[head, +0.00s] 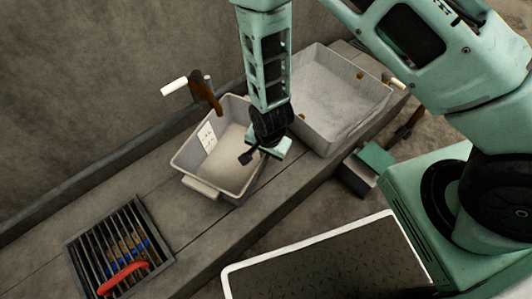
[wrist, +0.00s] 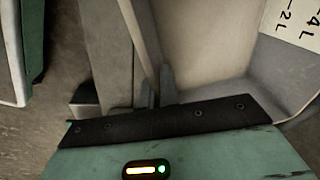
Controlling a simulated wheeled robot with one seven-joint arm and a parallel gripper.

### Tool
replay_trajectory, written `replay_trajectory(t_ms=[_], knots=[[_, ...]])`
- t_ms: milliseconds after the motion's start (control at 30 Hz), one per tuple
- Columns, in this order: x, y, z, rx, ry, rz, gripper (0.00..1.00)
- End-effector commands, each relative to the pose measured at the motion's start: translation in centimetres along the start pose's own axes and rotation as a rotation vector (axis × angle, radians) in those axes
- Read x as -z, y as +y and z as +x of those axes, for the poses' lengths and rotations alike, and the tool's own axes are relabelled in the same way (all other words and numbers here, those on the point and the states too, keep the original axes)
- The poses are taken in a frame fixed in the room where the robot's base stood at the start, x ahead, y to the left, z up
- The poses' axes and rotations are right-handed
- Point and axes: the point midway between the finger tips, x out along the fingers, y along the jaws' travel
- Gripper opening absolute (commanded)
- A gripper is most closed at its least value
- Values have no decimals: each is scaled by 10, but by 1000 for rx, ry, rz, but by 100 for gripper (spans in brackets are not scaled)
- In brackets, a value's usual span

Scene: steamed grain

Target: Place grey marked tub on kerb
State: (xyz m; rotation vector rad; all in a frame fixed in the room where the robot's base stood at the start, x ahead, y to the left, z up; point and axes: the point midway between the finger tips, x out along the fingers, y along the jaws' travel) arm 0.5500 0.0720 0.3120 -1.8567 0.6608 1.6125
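The grey marked tub (head: 187,160) has a white label on its inner wall and appears empty in the head view. It is over the long stone kerb (head: 190,235), with its near corner close to the front edge; I cannot tell whether it rests fully. My gripper (head: 256,152) is at the tub's right wall. In the wrist view, the fingers of my gripper (wrist: 158,88) are close together with the rim of the tub (wrist: 205,45) between them. The lower parts of the fingers are hidden.
A larger pale basin (head: 340,120) stands right behind my gripper. A drain grate (head: 82,255) with a red handle (head: 122,279) lies at the left. A brown tool with a white handle (head: 174,87) is behind the tub. The kerb between grate and tub is clear.

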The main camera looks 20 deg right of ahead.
Motion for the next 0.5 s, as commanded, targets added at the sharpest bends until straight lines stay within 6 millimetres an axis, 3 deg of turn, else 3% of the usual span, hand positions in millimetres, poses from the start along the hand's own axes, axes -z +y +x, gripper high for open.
replay_trajectory(t_ms=[33,67,133,500], knots=[[0,0,2,1,0,0,0],[0,0,2,0,0,0,6],[0,0,2,0,0,0,25],[0,0,-5,1,0,0,25]])
